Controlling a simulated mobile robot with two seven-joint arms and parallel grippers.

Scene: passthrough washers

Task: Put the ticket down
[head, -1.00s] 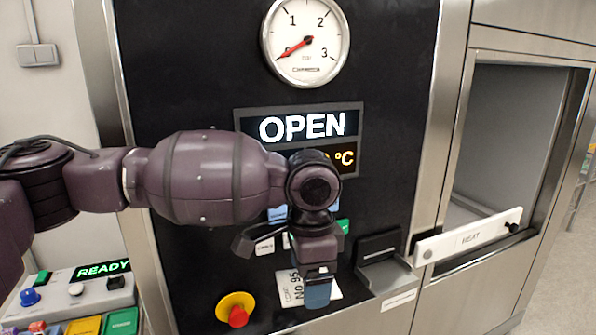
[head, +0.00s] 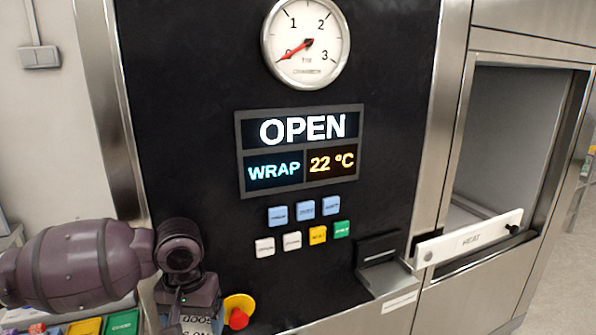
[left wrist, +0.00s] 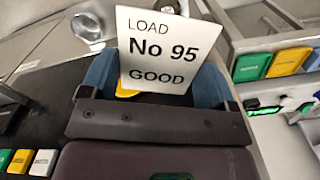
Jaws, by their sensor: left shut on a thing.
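The ticket (left wrist: 156,55) is a white card reading "LOAD No 95 GOOD" in the left wrist view. It stands between the two blue fingers of my left gripper (left wrist: 155,85), which is shut on it. In the head view my left gripper (head: 190,318) is at the bottom, left of the red and yellow stop button (head: 238,313). The ticket (head: 196,326) shows there only as a small piece at the lower edge. My right gripper is not in view.
The black panel carries a display (head: 302,150) reading OPEN, WRAP and 22 °C, coloured buttons (head: 305,209) and a ticket slot (head: 380,255). Coloured blocks (head: 122,323) lie lower left.

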